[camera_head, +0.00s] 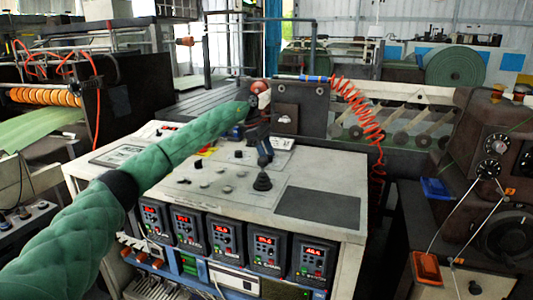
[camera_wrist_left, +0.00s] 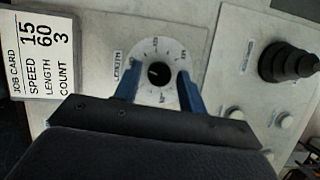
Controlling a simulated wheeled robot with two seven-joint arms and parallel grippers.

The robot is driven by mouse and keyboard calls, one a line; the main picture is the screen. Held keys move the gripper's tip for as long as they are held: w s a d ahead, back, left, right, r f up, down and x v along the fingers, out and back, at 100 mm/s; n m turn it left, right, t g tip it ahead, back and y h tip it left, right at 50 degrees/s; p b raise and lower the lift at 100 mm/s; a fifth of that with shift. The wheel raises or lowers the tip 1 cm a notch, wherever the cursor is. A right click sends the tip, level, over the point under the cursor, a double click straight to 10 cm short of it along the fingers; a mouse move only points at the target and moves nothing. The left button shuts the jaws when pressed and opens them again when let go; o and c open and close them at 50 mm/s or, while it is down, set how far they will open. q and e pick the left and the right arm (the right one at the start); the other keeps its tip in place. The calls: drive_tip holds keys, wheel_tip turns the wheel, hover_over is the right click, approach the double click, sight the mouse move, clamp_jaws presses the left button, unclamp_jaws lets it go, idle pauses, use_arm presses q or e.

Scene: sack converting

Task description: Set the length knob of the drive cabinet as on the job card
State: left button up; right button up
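The length knob (camera_wrist_left: 158,72) is a small black knob on a white round dial, with a LENGTH label (camera_wrist_left: 119,66) beside it. Its exact setting is too small to read. My left gripper (camera_wrist_left: 159,82) is open, its two blue fingers apart on either side of the dial. I cannot tell whether they touch the panel. The job card (camera_wrist_left: 38,52) reads speed 15, length 60, count 3. In the head view my left gripper (camera_head: 264,150) is over the pale top of the drive cabinet (camera_head: 225,205), and it hides the knob. My right gripper is out of view.
A black cone-shaped control (camera_head: 262,182) stands on the cabinet top; it also shows in the left wrist view (camera_wrist_left: 285,62). Several small knobs lie around it. Red-digit drive units (camera_head: 268,250) line the cabinet front. A red coiled hose (camera_head: 358,108) hangs behind, right.

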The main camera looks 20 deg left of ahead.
use_arm(q)
drive_tip(key=c, duration=0.7)
